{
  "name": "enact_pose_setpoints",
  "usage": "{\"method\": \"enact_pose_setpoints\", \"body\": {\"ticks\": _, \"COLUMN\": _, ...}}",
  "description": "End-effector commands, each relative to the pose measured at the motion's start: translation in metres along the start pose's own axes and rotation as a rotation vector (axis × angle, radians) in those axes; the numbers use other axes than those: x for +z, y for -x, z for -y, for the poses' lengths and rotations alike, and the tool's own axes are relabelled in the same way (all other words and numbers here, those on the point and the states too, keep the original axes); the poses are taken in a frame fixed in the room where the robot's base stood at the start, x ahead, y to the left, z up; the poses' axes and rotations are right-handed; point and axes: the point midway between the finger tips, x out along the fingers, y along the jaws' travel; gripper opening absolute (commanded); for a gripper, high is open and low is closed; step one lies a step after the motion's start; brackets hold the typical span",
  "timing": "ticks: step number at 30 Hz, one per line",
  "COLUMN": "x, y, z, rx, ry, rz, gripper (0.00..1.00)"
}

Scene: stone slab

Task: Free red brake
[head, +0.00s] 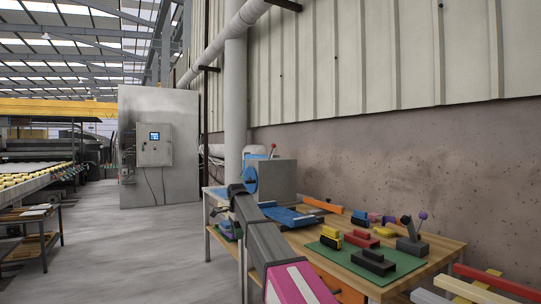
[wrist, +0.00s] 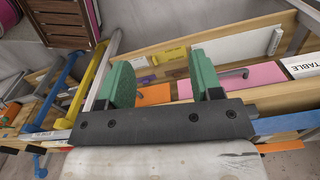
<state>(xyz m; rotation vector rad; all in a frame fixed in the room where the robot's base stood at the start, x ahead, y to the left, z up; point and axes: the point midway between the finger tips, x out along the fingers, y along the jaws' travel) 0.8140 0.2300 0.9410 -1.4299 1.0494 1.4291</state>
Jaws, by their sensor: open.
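A red block-shaped piece (head: 361,238), which may be the red brake, lies on the wooden table (head: 440,247) in the head view. It sits between a yellow-and-black piece (head: 331,238) and a dark grey piece (head: 373,262) on a green mat (head: 400,265). I cannot make out how it is fixed. My gripper (wrist: 163,82) is open in the wrist view, its two green fingers wide apart with nothing held. It is over a wooden-edged surface with orange (wrist: 154,95) and pink (wrist: 250,75) pieces. I see no red piece between the fingers.
A grey box with a blue disc (head: 272,180) stands at the table's far left end. A lever with a purple knob (head: 423,216) rises near the right. Yellow (wrist: 92,78) and blue (wrist: 58,90) bars lie left of the fingers. Floor left of the table is clear.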

Motion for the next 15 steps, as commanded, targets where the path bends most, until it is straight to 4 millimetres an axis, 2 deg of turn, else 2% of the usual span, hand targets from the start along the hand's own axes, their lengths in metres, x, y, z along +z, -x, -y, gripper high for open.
{"method": "enact_pose_setpoints", "body": {"ticks": 3, "x": 0.0042, "y": 0.0105, "z": 0.0048, "rx": 0.001, "ry": -0.023, "rz": 0.0, "gripper": 0.59}}
{"method": "enact_pose_setpoints", "body": {"ticks": 14, "x": 0.004, "y": 0.0101, "z": 0.004, "rx": 0.001, "ry": -0.025, "rz": 0.0, "gripper": 0.59}}
{"method": "enact_pose_setpoints", "body": {"ticks": 15, "x": 0.0039, "y": 0.0099, "z": 0.0039, "rx": 0.001, "ry": -0.025, "rz": 0.0, "gripper": 0.5}}
